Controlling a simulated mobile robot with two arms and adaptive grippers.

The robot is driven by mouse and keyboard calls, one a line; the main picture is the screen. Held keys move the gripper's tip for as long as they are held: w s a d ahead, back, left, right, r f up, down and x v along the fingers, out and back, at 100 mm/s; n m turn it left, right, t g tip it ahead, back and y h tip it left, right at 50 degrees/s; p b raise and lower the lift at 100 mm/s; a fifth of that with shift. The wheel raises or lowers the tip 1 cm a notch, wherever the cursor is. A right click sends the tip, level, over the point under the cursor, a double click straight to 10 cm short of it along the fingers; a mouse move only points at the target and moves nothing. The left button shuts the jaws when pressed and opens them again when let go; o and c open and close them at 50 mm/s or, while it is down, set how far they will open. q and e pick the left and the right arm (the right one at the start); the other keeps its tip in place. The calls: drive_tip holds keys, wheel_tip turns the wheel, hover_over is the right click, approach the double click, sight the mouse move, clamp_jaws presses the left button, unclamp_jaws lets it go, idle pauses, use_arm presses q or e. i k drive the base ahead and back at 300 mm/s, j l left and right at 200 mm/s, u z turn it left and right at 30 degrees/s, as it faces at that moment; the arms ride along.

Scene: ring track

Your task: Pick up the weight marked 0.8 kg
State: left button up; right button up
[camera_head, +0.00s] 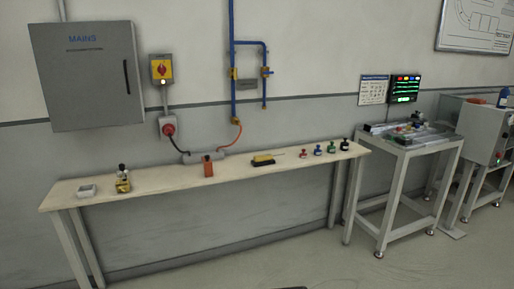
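A row of several small knobbed pieces that look like weights stands at the right end of the long bench (130,199). From left to right they are a red weight (303,154), a blue weight (318,151), a green weight (332,148) and a black weight (345,145). They stand upright and apart. Their markings are too small to read, so I cannot tell which is 0.8 kg. Neither of my grippers shows in the head view.
The bench also holds a white dish (87,191), a brass device (123,181), an orange block (208,168) and a black-and-yellow tool (264,160). A metal table (395,149) with apparatus stands right of the bench. The floor (300,255) in front is clear.

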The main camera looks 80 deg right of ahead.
sight(331, 149)
drive_tip(key=k+l+z, duration=0.1)
drive_tip(key=l+z, duration=0.15)
drive_tip(key=z, duration=0.15)
drive_tip(key=l+z, duration=0.25)
drive_tip(key=z, duration=0.2)
drive_tip(key=l+z, duration=0.65)
drive_tip(key=z, duration=0.15)
drive_tip(key=l+z, duration=0.25)
drive_tip(key=z, duration=0.2)
